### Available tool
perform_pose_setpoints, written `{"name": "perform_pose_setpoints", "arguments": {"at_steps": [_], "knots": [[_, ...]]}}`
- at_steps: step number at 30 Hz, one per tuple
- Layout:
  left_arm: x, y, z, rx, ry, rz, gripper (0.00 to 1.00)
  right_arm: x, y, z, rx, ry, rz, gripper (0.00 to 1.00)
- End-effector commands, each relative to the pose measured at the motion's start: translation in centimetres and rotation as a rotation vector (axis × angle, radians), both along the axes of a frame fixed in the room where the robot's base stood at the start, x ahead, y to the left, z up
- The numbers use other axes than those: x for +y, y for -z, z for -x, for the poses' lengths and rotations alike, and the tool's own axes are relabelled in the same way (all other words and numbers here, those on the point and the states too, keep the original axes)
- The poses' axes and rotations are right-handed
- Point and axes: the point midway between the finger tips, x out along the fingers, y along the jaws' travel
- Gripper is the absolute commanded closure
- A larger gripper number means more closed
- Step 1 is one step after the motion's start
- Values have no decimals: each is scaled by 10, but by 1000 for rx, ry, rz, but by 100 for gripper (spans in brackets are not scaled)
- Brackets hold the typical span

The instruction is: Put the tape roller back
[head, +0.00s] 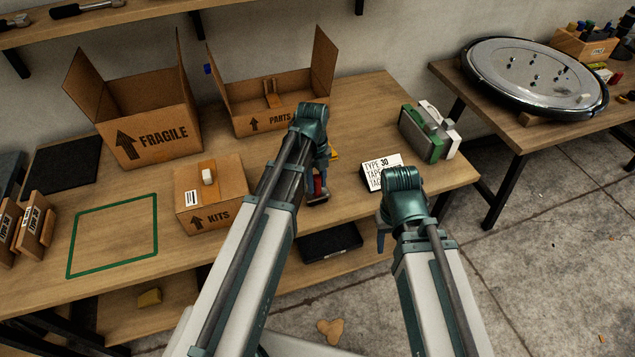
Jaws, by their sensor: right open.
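A small red and black tool (317,187), which looks like the tape roller, is at the table's front, right of the KITS box. My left gripper (323,164) points down right at it, and my arm hides part of both. I cannot tell whether the fingers are closed on it. A small yellow item (335,155) shows just behind this gripper. My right gripper (382,232) is open and points down at the table's front edge, in front of a white card (383,172) reading "TYPE 30 TAPE" with a further line partly hidden.
The KITS box (212,195), FRAGILE box (150,130) and open PARTS box (270,105) stand left and behind. A green square outline (113,235) on the left is empty. The table between the PARTS box and the case is clear.

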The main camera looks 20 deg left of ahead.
Motion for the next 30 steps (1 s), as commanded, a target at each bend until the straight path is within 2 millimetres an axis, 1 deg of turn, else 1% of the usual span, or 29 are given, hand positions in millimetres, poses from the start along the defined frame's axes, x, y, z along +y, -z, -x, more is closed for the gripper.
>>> {"name": "perform_pose_setpoints", "arguments": {"at_steps": [1,4,14,19,23,30], "knots": [[0,0,0,0,0,0,54,0,0,0,0,0,0,50],[0,0,0,0,0,0,36,0,0,0,0,0,0,50],[0,-1,0,0,0,0,36,0,-1,0,0,0,0,50],[0,-9,0,0,0,0,36,0,-9,0,0,0,0,50],[1,-21,-1,0,0,0,36,0,-21,0,0,0,0,50],[3,-55,-3,0,0,0,36,0,-55,0,0,0,0,50]]}}
